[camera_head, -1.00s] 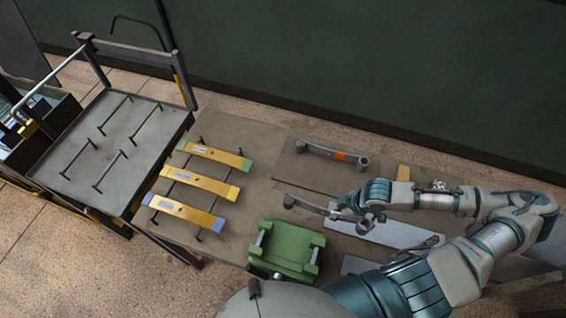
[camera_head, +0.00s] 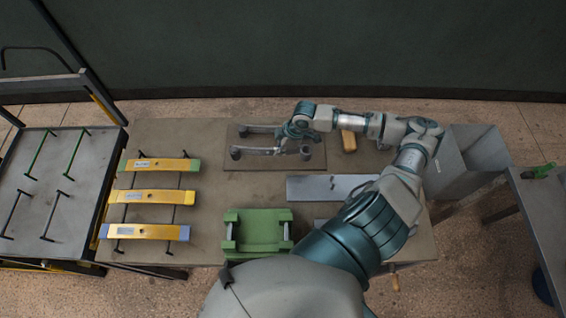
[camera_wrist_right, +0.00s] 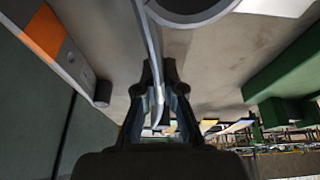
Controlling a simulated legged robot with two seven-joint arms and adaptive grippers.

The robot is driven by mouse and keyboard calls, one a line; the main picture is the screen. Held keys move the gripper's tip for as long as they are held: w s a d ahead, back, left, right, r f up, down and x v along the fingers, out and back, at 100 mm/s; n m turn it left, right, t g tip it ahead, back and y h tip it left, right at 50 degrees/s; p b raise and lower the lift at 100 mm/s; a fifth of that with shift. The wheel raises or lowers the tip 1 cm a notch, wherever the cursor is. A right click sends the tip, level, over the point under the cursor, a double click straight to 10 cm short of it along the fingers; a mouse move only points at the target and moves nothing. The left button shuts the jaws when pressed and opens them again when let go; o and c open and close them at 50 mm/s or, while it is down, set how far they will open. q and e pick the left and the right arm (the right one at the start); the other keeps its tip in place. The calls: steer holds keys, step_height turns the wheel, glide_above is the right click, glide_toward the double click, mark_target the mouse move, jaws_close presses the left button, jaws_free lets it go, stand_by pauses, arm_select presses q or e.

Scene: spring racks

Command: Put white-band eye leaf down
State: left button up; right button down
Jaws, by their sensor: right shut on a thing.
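My right gripper (camera_head: 290,138) is shut on a grey eye leaf (camera_head: 258,151), a bar with a round eye at each end. The held leaf is low over the dark mat (camera_head: 285,164), in front of a second eye leaf (camera_head: 250,128); I cannot tell whether it touches the mat. In the right wrist view the held leaf (camera_wrist_right: 148,35) runs up from between the jaws (camera_wrist_right: 160,95). The second leaf (camera_wrist_right: 75,62) lies to the left there, with an orange band. I cannot make out a white band. My left gripper is not in view.
A grey plate (camera_head: 305,188) and a green fixture (camera_head: 258,232) stand in front of the mat. Several yellow leaves (camera_head: 152,196) lie on rods at the left, beside a cart (camera_head: 82,205). A wooden block (camera_head: 348,141) is right of the mat; a grey bin (camera_head: 470,160) stands farther right.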

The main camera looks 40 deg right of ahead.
steer(key=shift+w+d+f, duration=0.1)
steer(key=shift+w+d, duration=0.5)
steer(key=shift+d, duration=0.1)
step_height(320, 180, down, 3)
steer(key=shift+d+f, duration=0.15)
steer(key=shift+f, duration=0.05)
steer(key=shift+a, duration=0.45)
steer(key=c, duration=1.3)
jaws_free()
steer(key=shift+s+d+f, duration=0.1)
steer(key=shift+f, duration=0.05)
steer(key=shift+d, duration=0.45)
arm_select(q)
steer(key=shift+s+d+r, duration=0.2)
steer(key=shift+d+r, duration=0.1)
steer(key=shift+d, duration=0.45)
arm_select(e)
steer(key=v, duration=1.2)
